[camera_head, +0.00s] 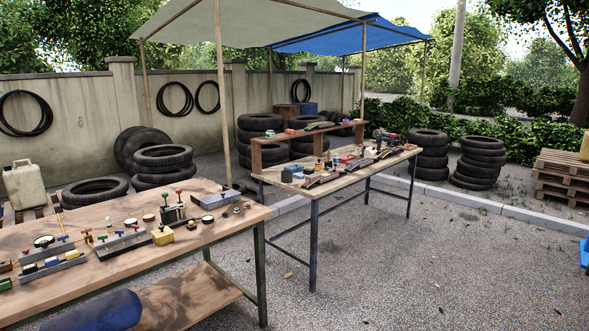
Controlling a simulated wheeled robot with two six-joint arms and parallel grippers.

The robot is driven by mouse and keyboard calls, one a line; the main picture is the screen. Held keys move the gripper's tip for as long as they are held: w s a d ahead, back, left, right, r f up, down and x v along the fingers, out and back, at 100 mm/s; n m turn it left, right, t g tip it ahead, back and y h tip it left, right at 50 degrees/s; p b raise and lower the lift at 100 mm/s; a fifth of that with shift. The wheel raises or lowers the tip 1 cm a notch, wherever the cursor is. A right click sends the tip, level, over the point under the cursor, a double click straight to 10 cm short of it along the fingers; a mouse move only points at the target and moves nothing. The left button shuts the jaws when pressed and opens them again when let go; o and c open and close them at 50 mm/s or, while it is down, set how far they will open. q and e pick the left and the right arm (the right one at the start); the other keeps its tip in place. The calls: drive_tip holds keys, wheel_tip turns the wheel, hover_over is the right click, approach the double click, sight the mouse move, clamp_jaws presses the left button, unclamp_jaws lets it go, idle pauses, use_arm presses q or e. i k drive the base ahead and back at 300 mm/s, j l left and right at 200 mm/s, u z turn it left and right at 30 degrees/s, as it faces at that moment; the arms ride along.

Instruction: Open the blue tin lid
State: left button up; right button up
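I cannot pick out a blue tin or its lid for certain. A blue box-like thing (307,108) sits at the back, beside a brown box near the wall. Another blue object (585,253) is cut off by the right edge.
The near wooden table (225,235) holds metal trays, gauges and small parts. Tyre stacks (482,160) and pallets (565,175) stand behind. The gravel (420,260) at right is mostly clear.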

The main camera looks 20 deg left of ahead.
sight(293, 167)
drive_tip(key=i+u, duration=0.1)
drive_tip(key=i, duration=2.75)
